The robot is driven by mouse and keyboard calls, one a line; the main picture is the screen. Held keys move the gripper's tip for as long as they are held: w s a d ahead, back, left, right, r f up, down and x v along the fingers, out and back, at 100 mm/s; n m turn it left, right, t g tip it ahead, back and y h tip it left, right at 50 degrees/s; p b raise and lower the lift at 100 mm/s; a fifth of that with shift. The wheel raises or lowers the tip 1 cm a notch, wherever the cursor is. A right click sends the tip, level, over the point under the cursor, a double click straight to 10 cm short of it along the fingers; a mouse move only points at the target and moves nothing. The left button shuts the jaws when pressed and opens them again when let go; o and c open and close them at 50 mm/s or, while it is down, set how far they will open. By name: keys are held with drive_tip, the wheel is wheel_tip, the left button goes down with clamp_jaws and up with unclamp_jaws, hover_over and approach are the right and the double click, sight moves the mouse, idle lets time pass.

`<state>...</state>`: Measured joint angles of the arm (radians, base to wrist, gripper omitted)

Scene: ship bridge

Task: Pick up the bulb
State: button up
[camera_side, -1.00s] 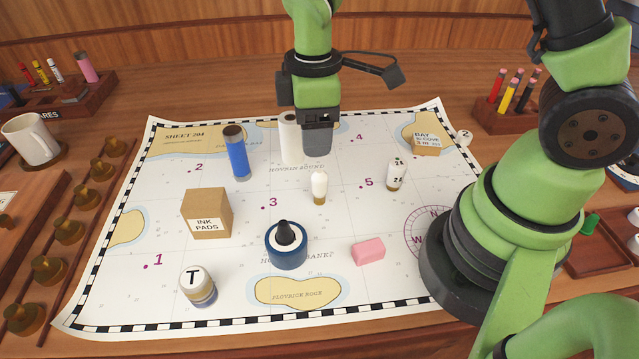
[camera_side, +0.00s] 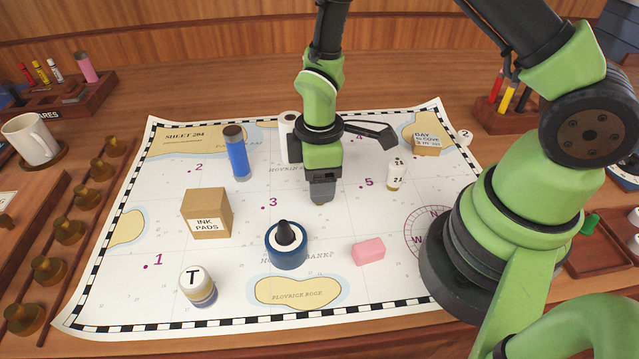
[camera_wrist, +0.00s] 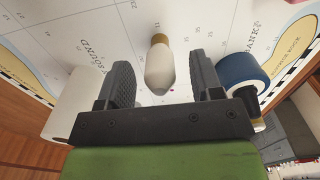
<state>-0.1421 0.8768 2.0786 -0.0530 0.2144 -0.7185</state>
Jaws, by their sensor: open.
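The bulb (camera_wrist: 159,66) is white with a brass-coloured base. In the wrist view it stands between the two open fingers of my gripper (camera_wrist: 165,84), with a gap on each side. In the side view my gripper (camera_side: 321,192) is low over the middle of the chart and hides the bulb. The fingers hold nothing. I cannot tell how far down the bulb they reach.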

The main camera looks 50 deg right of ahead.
drive_tip(key=c, duration=1)
drive_tip(key=shift+r, duration=0.1)
